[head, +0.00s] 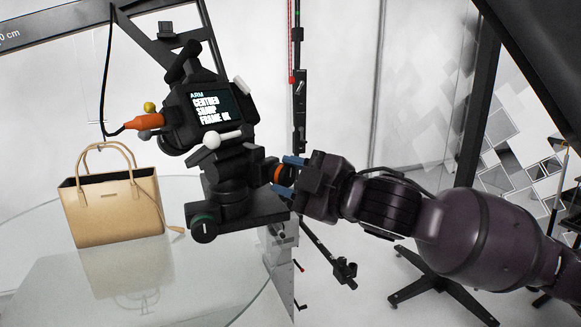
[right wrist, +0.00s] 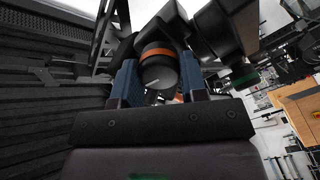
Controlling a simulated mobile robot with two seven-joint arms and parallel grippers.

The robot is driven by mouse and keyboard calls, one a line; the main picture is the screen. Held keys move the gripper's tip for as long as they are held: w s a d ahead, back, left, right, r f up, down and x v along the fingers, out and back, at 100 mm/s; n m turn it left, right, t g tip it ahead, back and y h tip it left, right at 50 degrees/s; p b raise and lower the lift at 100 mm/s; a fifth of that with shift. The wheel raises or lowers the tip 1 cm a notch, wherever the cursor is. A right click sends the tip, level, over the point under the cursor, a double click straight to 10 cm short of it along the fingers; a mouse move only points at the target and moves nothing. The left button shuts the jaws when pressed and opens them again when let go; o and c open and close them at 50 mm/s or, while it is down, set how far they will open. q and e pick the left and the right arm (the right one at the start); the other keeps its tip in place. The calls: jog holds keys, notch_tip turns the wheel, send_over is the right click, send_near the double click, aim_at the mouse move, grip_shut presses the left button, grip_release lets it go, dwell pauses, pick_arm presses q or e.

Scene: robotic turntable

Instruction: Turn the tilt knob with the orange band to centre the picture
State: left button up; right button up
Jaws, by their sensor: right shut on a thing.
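The tilt knob with the orange band (head: 279,174) sits on the right side of the black camera head (head: 233,165). My right gripper (head: 289,173) comes in from the right and is shut on this knob. In the right wrist view the knob (right wrist: 158,68) lies between the two blue fingertips, with its white mark visible on the end face. The camera screen (head: 215,107) reads "ARM", "CENTRED", "SHARP", "FRAME OK". A second knob with a green band (head: 204,228) is at the lower front of the head. My left gripper is not in view.
A tan handbag (head: 114,205) stands on the glass turntable (head: 190,285) at the left. An orange plug (head: 144,122) with a cable sticks out of the camera's left side. A black stand (head: 430,285) is on the floor beneath my right arm.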

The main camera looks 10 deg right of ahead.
jog(key=shift+n+p, duration=0.3)
jog(key=shift+n, duration=0.7)
jog(key=o, duration=0.9)
jog(key=shift+s+d, duration=0.1)
jog(key=b+v, duration=0.1)
jog(key=v, duration=0.9)
jog(key=shift+s+d+b, duration=0.2)
jog(key=shift+s+b, duration=0.05)
jog(key=shift+b, duration=0.1)
